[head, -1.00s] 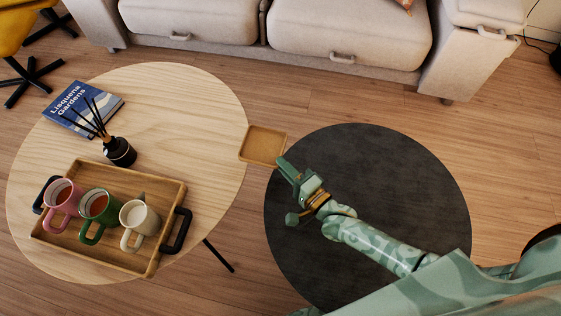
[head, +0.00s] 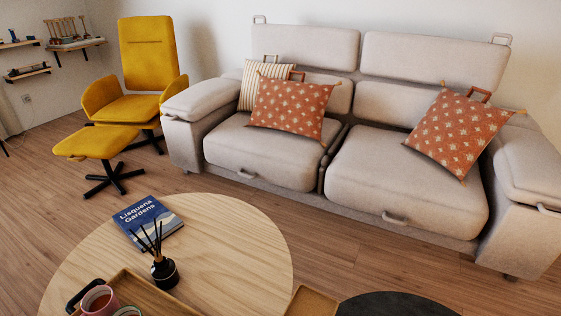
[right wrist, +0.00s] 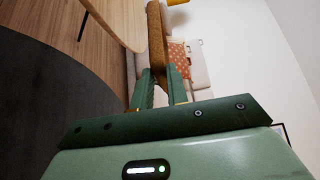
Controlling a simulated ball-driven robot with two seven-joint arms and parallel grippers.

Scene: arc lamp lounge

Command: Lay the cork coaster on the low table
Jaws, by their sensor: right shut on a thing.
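The cork coaster (head: 312,303) is a tan square at the bottom edge of the head view, cut off by the frame. It appears just right of the round light-wood low table (head: 235,235). In the right wrist view the coaster (right wrist: 156,45) shows edge-on as a thin brown slab. My right gripper (right wrist: 160,82) is shut on its near edge, one green finger on each side. The right gripper is outside the head view. My left gripper is in neither view.
On the table are a blue book (head: 147,220), a black reed diffuser (head: 164,271) and a wooden tray (head: 150,296) with mugs. A dark round surface (head: 395,304) lies right of the coaster. A sofa (head: 400,190) stands behind. The table's right part is bare.

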